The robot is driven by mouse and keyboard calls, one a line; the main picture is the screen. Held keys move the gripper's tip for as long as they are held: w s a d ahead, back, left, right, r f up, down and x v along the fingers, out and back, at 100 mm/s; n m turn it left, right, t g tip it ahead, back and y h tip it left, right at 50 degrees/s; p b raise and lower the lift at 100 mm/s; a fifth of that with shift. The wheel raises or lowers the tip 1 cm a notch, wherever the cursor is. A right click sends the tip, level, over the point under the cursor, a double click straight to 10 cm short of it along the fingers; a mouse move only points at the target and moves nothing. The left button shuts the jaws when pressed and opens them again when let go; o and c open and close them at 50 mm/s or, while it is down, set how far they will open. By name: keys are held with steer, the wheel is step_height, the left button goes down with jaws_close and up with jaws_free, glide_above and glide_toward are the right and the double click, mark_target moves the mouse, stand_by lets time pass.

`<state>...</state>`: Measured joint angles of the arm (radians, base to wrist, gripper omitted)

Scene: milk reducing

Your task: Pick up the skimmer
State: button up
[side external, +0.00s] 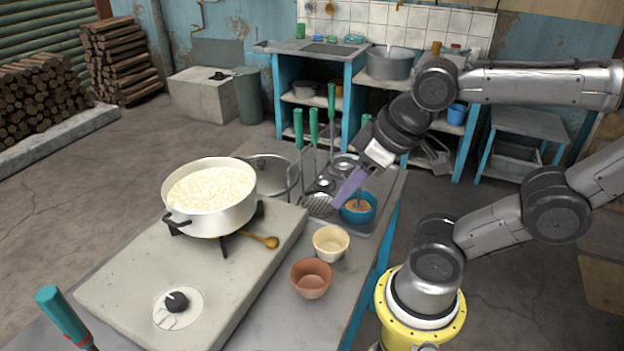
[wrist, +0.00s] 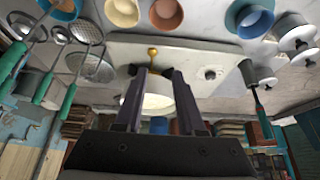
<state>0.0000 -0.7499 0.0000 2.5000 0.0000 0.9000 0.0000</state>
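The skimmer, with a round perforated metal head (side external: 318,205), is at the far end of the worktop, its thin shaft rising to a green handle. Several similar green-handled utensils are beside it, so I cannot tell for sure which handle is its own. In the wrist view a perforated head (wrist: 86,29) is at the upper left, left of my fingers. My gripper (side external: 338,204) has purple fingers pointing down-left, close to the skimmer head in the side view; contact cannot be told. In the wrist view my gripper (wrist: 160,73) has its fingers apart with nothing held between them.
A blue bowl (side external: 370,214), cream bowl (side external: 331,243) and terracotta bowl (side external: 312,278) line the worktop. Another green-handled tool (side external: 64,315) is at lower left.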

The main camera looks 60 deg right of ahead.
steer(key=o, duration=0.4)
steer(key=shift+c, duration=0.2)
